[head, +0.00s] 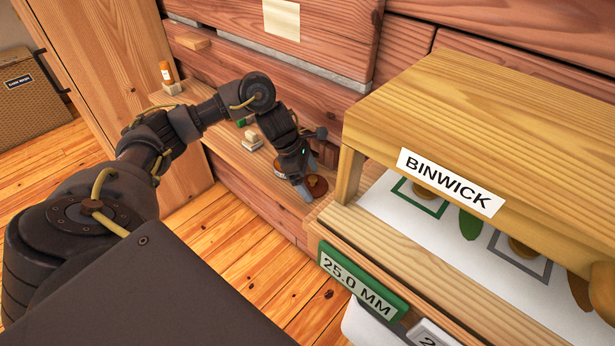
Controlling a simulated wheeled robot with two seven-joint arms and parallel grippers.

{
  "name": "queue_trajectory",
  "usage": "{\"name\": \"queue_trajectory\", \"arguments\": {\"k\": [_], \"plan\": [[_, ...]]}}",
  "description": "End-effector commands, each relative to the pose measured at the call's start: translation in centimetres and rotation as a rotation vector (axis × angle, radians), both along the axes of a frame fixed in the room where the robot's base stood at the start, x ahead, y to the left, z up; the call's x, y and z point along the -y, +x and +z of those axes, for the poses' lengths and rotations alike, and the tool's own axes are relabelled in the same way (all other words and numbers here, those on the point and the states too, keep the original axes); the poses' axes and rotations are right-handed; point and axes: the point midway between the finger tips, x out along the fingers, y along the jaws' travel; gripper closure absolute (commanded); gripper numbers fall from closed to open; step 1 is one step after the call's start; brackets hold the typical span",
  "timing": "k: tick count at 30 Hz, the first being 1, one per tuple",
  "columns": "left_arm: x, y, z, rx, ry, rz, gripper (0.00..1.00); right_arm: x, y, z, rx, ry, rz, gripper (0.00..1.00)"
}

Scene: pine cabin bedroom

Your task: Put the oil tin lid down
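My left arm reaches in from the left, and my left gripper (308,181) points down at the narrow wooden ledge, left of the BINWICK stand. A small round reddish-brown piece (319,187), which may be the oil tin lid, shows right at its fingertips. The fingers and wrist partly hide this piece. I cannot tell whether the fingers are closed on it or only beside it, nor whether it touches the ledge. My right gripper is not in view.
The BINWICK wooden stand (480,105) rises close to the right of the gripper. A green 25.0 MM label (361,283) fronts the stand.

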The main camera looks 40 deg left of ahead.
Motion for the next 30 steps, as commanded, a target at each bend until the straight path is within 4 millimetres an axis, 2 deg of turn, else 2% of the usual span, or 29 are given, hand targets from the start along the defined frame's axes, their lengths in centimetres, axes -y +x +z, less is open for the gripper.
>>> {"name": "queue_trajectory", "arguments": {"k": [3, 9, 20, 23, 30], "plan": [[0.0, 0.0, -0.6, 0.000, 0.000, 0.000, 0.03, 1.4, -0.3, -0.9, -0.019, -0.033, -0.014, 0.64], [0.1, 0.0, -0.4, 0.000, -0.001, 0.000, 0.03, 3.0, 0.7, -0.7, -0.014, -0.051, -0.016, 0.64], [0.0, 0.0, 0.2, 0.000, 0.000, 0.000, 0.03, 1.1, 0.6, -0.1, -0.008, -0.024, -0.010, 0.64], [-0.5, -0.1, 1.2, 0.004, 0.002, 0.000, 0.03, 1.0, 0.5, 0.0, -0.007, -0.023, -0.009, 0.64], [-2.3, -1.1, 5.9, 0.005, 0.003, 0.002, 0.03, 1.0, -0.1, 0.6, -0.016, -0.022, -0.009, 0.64]]}}
